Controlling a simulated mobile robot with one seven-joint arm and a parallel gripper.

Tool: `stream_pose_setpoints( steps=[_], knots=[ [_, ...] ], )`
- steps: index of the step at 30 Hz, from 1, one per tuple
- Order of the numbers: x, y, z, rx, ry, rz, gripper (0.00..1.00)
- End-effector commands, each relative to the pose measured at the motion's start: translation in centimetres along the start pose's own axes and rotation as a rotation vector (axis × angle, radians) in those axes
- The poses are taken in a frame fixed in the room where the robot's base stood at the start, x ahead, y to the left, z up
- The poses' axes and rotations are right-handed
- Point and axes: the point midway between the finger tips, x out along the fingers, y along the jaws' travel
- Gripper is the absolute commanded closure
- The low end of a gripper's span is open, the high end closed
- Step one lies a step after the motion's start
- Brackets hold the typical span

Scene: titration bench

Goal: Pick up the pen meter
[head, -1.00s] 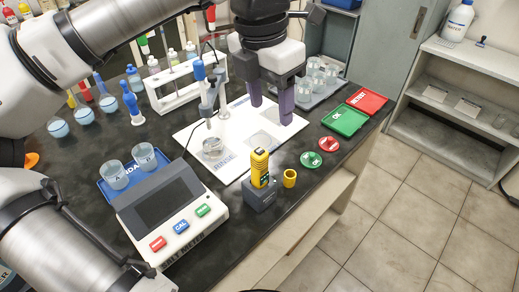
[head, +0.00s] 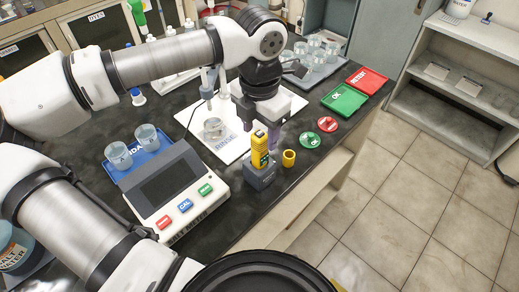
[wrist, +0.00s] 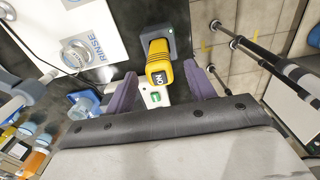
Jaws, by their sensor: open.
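The yellow pen meter (head: 260,149) stands upright in a dark grey holder (head: 260,175) near the front edge of the black bench. In the wrist view the pen meter (wrist: 160,62) lies between and ahead of my two purple fingers. My gripper (wrist: 161,88) is open and empty, one finger to either side of the meter's end, with gaps visible. In the head view my gripper (head: 262,128) is just behind and above the meter, its fingers partly hidden.
The meter console (head: 165,190) stands left of the holder. A white rinse mat (head: 205,130) with a beaker (head: 214,128) lies behind. A yellow cap (head: 289,158) and green (head: 311,140) and red (head: 328,124) discs are to the right. Open floor lies beyond the bench edge.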

Motion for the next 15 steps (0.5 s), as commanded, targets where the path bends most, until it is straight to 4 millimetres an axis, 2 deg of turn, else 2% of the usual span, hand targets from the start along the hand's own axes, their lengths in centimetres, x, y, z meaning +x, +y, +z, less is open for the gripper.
stream_pose_setpoints(
  steps=[5, 12, 15],
  knots=[
    [1.8, 0.0, 0.0, 0.001, 0.0, -0.001, 0.46],
    [2.0, 0.1, 0.0, 0.0, 0.0, 0.001, 0.46],
    [2.0, 0.1, 0.0, 0.0, 0.0, 0.001, 0.57]
  ],
)
